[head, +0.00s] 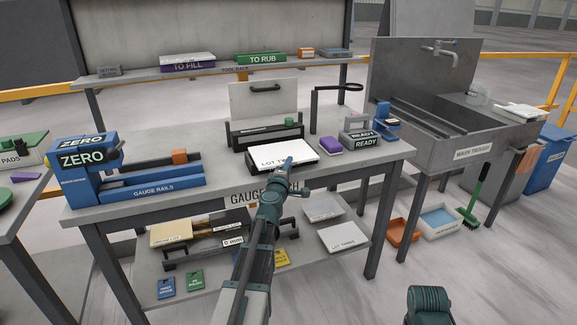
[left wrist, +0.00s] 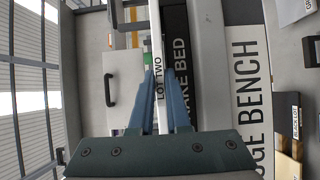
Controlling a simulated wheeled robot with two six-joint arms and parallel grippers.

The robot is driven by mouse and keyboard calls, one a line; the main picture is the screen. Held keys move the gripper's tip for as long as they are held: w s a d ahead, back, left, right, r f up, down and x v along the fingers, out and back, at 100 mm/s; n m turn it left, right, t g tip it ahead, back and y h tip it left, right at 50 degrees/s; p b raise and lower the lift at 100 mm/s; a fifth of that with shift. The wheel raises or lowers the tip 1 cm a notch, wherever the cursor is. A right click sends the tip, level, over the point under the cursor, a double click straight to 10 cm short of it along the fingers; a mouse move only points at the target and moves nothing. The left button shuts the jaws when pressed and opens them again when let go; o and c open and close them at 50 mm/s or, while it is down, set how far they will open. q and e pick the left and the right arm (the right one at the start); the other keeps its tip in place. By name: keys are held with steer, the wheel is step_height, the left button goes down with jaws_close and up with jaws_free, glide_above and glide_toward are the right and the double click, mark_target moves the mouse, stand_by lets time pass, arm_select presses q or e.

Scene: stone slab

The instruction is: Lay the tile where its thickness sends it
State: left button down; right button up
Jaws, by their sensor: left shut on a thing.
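The white tile (head: 270,152) marked LOT TWO is over the middle of the gauge bench, above a black bed. My left gripper (head: 290,163) is shut on its near right part. In the left wrist view the tile (left wrist: 157,45) shows edge-on as a thin white strip between the blue fingers (left wrist: 153,105). The black bed (left wrist: 179,50) lies beside it there; its lettering is partly hidden. The blue ZERO gauge (head: 82,155) with gauge rails (head: 153,191) stands at the bench's left. The purple TO FILL place (head: 187,66) and green TO RUB place (head: 260,58) are on the rack.
A panel with a black handle (head: 263,98) stands behind the tile. A purple block (head: 331,144) and a READY block (head: 360,138) sit at its right. The LOT THREE tile (head: 343,237) lies on the lower shelf. The wash trough (head: 470,150) stands at the right.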

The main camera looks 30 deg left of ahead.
arm_select(q)
steer(key=shift+f, duration=0.1)
arm_select(e)
steer(key=shift+f, duration=0.15)
arm_select(q)
steer(key=c, duration=0.8)
jaws_free()
steer(key=shift+s, duration=0.15)
steer(key=v, duration=1.3)
steer(key=shift+s, duration=0.3)
arm_select(e)
steer(key=shift+s+d, duration=0.25)
steer(key=shift+s, duration=0.2)
steer(key=shift+s+d, duration=0.2)
steer(key=shift+s, duration=0.25)
arm_select(q)
steer(key=shift+d, duration=0.1)
